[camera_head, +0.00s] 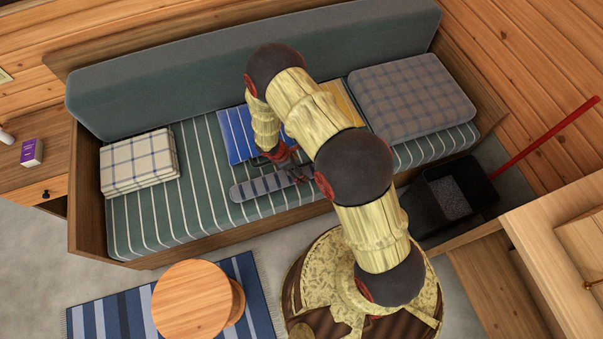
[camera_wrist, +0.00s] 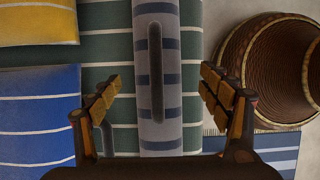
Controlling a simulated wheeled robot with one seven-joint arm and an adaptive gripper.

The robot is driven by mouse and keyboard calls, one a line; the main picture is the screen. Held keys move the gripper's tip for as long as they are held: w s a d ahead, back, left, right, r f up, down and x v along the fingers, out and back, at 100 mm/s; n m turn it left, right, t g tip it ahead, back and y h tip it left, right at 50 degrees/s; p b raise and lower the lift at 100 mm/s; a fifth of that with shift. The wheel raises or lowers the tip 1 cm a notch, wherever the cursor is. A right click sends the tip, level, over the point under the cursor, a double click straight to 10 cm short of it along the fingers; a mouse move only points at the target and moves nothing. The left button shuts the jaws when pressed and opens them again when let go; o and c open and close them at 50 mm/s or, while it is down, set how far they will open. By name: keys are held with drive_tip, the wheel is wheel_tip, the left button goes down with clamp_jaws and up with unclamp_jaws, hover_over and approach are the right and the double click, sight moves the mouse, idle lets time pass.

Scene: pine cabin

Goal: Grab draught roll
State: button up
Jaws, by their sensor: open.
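The draught roll (camera_head: 262,186) is a long grey roll with darker bands. It lies on the front part of the striped green bench seat (camera_head: 150,219). In the wrist view the roll (camera_wrist: 171,105) runs up and down the picture, with a dark strap-like strip along it. My gripper (camera_head: 290,166) is over the right part of the roll. In the wrist view my gripper (camera_wrist: 162,90) is open, with one finger on each side of the roll and gaps between. Whether the fingertips reach down to the seat I cannot tell.
A blue striped cushion (camera_head: 237,137) and a yellow one (camera_head: 343,103) lie behind the roll. A folded checked blanket (camera_head: 139,162) is at left, a plaid cushion (camera_head: 410,95) at right. A round stool (camera_head: 190,303) stands on the blue rug (camera_head: 260,290) in front.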

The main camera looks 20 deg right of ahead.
drive_tip(key=x, duration=0.1)
drive_tip(key=b+x, duration=0.1)
drive_tip(key=x, duration=0.1)
drive_tip(key=b+x, duration=0.1)
drive_tip(key=x, duration=0.1)
drive_tip(key=shift+w+a, duration=0.2)
drive_tip(key=shift+a, duration=0.1)
drive_tip(key=shift+c, duration=0.4)
drive_tip(key=c, duration=1.6)
drive_tip(key=shift+c, duration=0.6)
drive_tip(key=shift+r, duration=0.1)
